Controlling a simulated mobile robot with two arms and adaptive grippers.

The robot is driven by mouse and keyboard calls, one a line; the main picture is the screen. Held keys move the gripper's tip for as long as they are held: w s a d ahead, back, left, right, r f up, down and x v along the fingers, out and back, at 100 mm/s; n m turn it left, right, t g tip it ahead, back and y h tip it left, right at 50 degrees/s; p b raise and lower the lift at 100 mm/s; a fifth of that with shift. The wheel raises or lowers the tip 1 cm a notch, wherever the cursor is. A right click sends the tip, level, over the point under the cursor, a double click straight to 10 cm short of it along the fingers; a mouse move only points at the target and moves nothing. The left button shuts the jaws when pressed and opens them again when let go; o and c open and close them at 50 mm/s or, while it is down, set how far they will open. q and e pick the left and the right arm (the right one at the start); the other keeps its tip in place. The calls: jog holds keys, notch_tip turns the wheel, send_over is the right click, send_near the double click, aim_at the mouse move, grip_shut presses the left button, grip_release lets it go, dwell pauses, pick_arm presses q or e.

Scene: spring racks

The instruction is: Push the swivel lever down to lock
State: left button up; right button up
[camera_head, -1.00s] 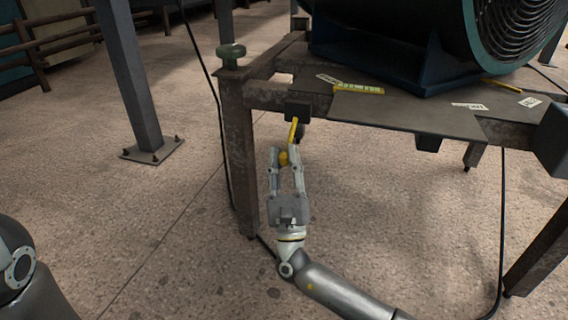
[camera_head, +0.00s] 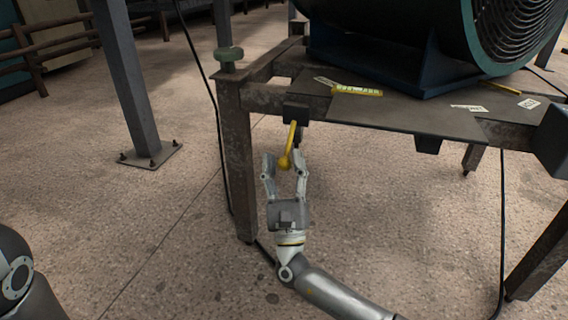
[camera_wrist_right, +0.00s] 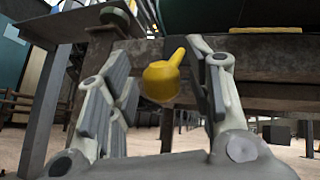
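The yellow swivel lever (camera_head: 289,146) hangs down from a dark block (camera_head: 296,108) on the front edge of the steel rack, its rounded knob lowest. My right gripper (camera_head: 284,160) is open just below the table edge, with the knob between or just beyond its spread fingertips. In the right wrist view the knob (camera_wrist_right: 161,80) shows between the two fingers, with clear space on both sides. The gripper is not closed on it. My left gripper is out of view; only a dark part of my left side shows at the lower left.
The rack (camera_head: 234,150) has a rusty leg left of my right gripper and a green knob (camera_head: 229,54) on top. A large dark blue fan (camera_head: 385,45) stands on it. A yellow label strip (camera_head: 357,90) lies near the edge. Open floor lies left.

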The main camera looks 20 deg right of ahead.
jog(key=shift+s, duration=0.1)
jog(key=v, duration=1.2)
jog(key=shift+r, duration=0.1)
